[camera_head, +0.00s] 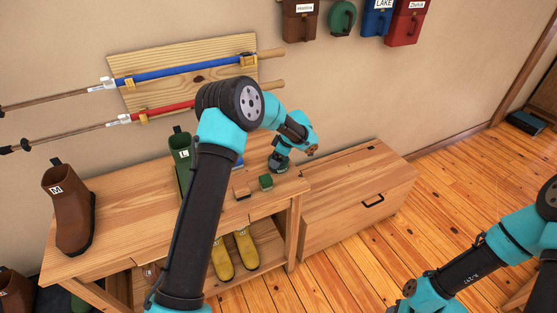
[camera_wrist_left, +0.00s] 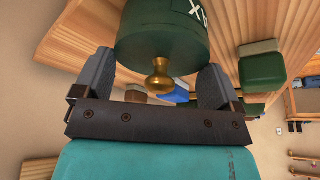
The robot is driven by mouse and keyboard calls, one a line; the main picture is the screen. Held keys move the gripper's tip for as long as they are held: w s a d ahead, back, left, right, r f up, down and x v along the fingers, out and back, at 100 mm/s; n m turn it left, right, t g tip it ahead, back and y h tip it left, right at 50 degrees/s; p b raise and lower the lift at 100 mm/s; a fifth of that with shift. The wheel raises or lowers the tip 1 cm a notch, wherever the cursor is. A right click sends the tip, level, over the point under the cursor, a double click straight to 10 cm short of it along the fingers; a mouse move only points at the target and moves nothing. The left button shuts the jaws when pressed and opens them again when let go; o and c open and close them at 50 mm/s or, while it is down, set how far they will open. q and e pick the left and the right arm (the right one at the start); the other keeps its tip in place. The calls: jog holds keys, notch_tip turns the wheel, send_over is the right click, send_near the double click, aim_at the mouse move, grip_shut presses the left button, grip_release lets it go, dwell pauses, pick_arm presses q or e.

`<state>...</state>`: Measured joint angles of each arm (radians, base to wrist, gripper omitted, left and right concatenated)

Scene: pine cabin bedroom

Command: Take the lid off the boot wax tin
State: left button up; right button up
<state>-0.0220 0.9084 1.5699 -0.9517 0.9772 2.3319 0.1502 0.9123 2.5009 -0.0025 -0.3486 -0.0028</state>
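The boot wax tin (camera_wrist_left: 165,35) is a dark green round tin with white lettering, partly cut off in the left wrist view. A round brass knob (camera_wrist_left: 158,76) stands on its lid, which appears to be in place. My left gripper (camera_wrist_left: 158,82) is open, with one finger on each side of the knob and visible gaps to it. In the head view my left gripper (camera_head: 280,158) is over the right end of the bench, where the tin is mostly hidden. My right arm shows at the lower right; its gripper cannot be made out.
A green brush (camera_head: 265,182) and a brown block (camera_head: 242,193) lie on the wooden bench (camera_head: 115,220) close to my left gripper. A green boot (camera_head: 181,160) and a brown boot (camera_head: 68,212) stand farther left. A wooden chest (camera_head: 345,205) stands right of the bench, its top clear.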

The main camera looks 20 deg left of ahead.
pick_arm(q)
jog(key=shift+c, duration=1.4)
jog(key=shift+r, duration=0.8)
notch_tip(320, 180, up, 2)
jog(key=shift+r, duration=0.1)
jog(key=s+d, duration=0.3)
jog(key=s, duration=0.4)
jog(key=s+d+r, duration=0.1)
jog(key=s+d, duration=0.2)
jog(key=s, duration=0.4)
jog(key=shift+s+d, duration=0.15)
jog(key=shift+s, duration=0.2)
jog(key=shift+r, duration=0.1)
